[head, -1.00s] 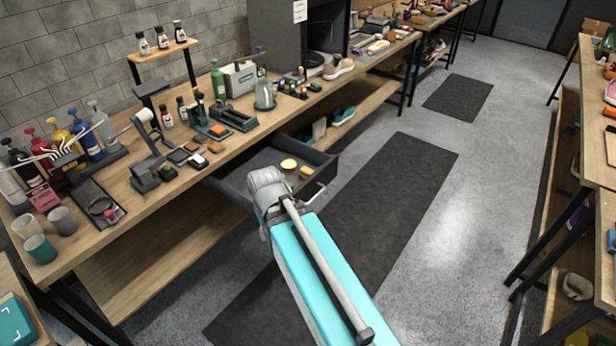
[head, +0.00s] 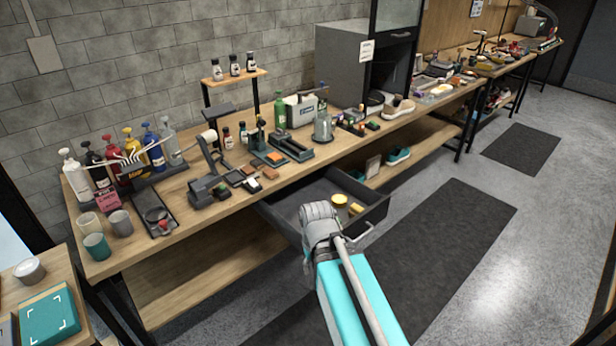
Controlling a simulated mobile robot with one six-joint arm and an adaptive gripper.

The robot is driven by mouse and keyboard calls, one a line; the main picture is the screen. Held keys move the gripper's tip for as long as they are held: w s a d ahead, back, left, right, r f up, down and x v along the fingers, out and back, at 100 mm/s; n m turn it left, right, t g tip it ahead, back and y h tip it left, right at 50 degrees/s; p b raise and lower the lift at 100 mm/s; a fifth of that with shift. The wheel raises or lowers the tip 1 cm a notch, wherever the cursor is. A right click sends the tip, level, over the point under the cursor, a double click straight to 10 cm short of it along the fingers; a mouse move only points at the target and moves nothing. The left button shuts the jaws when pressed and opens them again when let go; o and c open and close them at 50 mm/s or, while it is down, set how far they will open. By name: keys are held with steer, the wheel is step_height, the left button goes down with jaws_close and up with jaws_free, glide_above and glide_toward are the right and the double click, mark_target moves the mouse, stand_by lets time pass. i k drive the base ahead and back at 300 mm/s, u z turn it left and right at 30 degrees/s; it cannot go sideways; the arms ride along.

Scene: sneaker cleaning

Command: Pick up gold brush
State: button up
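An open dark drawer (head: 285,203) under the long bench holds two small yellow-gold pieces. One is a round yellow piece (head: 339,199) and the other is a smaller yellow block (head: 356,208). I cannot tell whether either is the gold brush; they are too small to make out. My teal and grey arm reaches up from the bottom of the head view, and its grey joint overlaps the drawer's front. My gripper's fingers do not show.
The wooden bench (head: 150,270) carries pump bottles, cups (head: 97,246), small blocks and a beige shoe (head: 398,107). A side table with a teal box (head: 50,318) stands at lower left. Dark mats (head: 450,240) lie on the open grey floor to the right.

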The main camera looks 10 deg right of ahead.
mark_target(355, 210)
steer(key=k, duration=1.3)
steer(key=z, duration=0.25)
steer(key=i, duration=0.45)
steer(key=z, duration=0.55)
steer(key=i, duration=1.25)
steer(key=u, duration=0.5)
